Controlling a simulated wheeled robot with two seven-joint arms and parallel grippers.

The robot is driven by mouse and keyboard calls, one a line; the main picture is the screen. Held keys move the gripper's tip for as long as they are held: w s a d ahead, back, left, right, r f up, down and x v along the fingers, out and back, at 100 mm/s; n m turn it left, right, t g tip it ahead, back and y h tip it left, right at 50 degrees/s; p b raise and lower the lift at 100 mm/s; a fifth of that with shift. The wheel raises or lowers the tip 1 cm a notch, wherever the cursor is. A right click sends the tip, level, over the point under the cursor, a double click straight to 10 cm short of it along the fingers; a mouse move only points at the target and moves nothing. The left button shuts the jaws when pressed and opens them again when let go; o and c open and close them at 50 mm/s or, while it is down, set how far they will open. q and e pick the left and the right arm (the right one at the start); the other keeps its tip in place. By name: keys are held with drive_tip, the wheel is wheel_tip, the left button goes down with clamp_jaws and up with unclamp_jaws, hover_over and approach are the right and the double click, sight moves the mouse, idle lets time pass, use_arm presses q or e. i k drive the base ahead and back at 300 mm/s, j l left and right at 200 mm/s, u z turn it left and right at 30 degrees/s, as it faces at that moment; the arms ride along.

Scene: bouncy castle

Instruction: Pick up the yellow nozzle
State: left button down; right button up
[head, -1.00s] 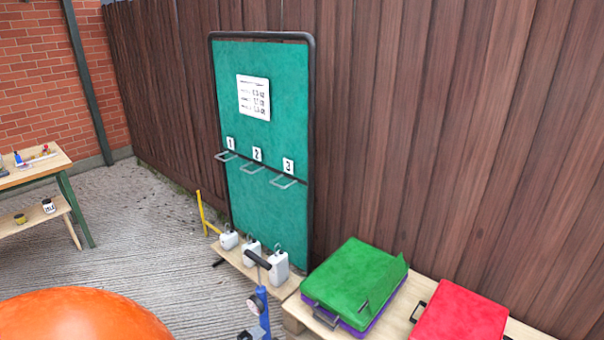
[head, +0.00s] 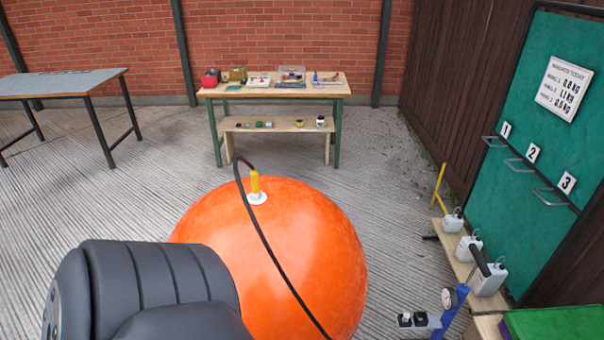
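The yellow nozzle (head: 255,183) stands upright at the top of the large orange ball (head: 300,235), in a white round valve (head: 257,198). A black hose (head: 262,232) rises from the nozzle's top, loops over to the left and runs down across the front of the ball. A dark grey part of my own arm fills the lower left and covers the ball's lower left side. Neither of my grippers shows in the head view.
A wooden workbench (head: 275,90) with small items stands against the brick wall. A grey-topped table (head: 60,84) is at the left. A blue pump (head: 450,315), white weights (head: 490,280) and a green board (head: 545,150) are at the right. Ridged floor between is clear.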

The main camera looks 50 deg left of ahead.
sight(254, 174)
drive_tip(key=u, duration=2)
